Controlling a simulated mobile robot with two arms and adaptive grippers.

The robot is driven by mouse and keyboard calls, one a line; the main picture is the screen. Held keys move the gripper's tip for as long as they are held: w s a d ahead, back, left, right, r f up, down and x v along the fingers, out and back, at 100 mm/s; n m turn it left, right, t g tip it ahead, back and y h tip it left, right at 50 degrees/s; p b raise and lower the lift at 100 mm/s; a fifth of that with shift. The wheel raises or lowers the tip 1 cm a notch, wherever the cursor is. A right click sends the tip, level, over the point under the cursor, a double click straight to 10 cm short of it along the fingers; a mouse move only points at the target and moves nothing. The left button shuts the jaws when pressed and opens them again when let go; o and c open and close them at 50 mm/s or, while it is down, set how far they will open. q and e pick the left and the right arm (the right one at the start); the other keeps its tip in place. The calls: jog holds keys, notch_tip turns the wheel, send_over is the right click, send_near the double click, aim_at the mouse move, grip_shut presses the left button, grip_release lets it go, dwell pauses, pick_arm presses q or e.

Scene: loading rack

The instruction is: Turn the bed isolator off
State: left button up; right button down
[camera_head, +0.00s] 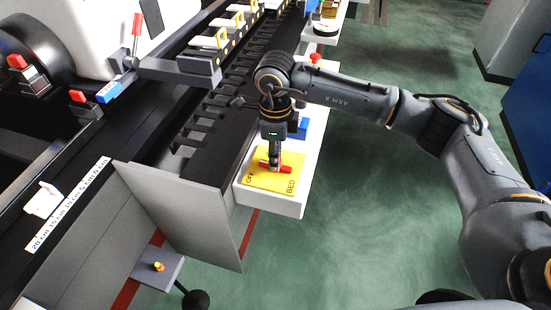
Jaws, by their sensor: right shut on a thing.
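The bed isolator is a red rotary handle (285,170) on a yellow plate (262,183) marked "OFF" and "BED". The plate sits on the near end of a white box (298,207) beside the black rack. My right gripper (275,166) points down over the plate and is shut on the red handle, hiding its middle. The handle lies roughly across the plate, one end to the left and one to the right of the fingers. My left gripper is not in view.
A blue block (303,127) stands on the white box behind my right gripper. A red knob (316,58) is farther back. Other red switches (33,76) are at the left. Green floor (360,230) is open to the right.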

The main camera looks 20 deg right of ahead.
dwell(0.3)
jog(key=shift+w, duration=0.1)
jog(key=c, duration=1)
grip_release()
notch_tip(320, 180, up, 12)
jog(key=shift+r, duration=0.1)
